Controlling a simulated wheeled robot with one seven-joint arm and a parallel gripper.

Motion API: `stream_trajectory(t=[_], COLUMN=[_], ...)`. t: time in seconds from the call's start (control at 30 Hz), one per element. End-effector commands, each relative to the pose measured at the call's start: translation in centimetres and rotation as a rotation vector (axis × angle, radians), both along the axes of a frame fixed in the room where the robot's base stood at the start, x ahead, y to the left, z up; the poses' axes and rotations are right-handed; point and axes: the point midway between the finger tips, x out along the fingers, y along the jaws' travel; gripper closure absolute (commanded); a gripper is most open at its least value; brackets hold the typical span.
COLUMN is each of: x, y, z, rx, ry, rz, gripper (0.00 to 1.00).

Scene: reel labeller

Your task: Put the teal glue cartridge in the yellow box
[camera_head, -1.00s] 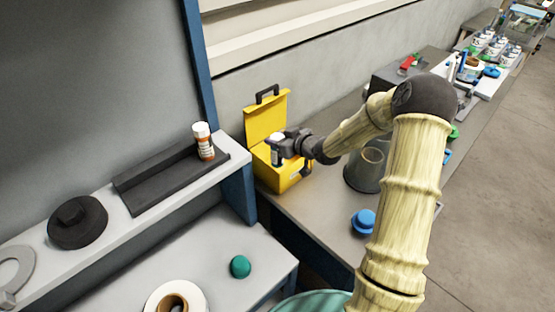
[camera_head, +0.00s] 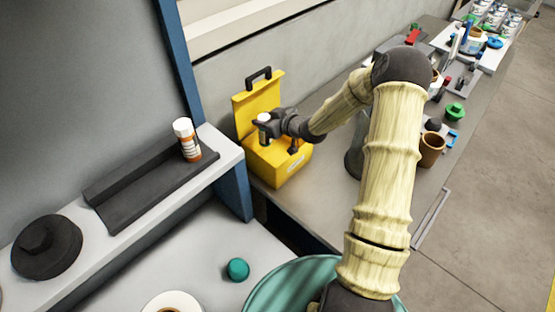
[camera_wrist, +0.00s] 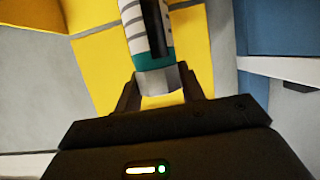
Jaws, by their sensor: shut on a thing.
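The yellow box (camera_head: 280,164) stands on the grey bench against the wall, its lid raised at the back. My gripper (camera_head: 268,126) is above the box opening, in front of the lid. It is shut on the teal glue cartridge (camera_wrist: 150,42), which shows in the wrist view with pale and dark stripes, a teal band and a grey-white end between the fingers.
A shelf on the left holds a dark tray (camera_head: 125,196) with an orange-and-white bottle (camera_head: 187,140) and a black disc (camera_head: 46,247). A teal ball (camera_head: 237,269) lies on the lower surface. A brown cup (camera_head: 432,149) and several other items stand right of my arm.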

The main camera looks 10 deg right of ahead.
Motion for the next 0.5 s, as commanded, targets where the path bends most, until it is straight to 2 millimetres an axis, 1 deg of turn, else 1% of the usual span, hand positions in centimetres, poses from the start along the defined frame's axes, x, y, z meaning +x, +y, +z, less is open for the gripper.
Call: stream_trajectory(t=[0.17,0.27,0.37,0.5], x=[0.0,0.0,0.0,0.0], y=[-0.1,-0.2,-0.2,-0.3], z=[0.1,-0.3,-1.3,-3.5], rx=[0.000,0.001,0.003,0.003], ry=[-0.001,0.001,0.002,0.002], rz=[-0.001,-0.003,-0.004,-0.006], gripper=[1.00,1.00,1.00,1.00])
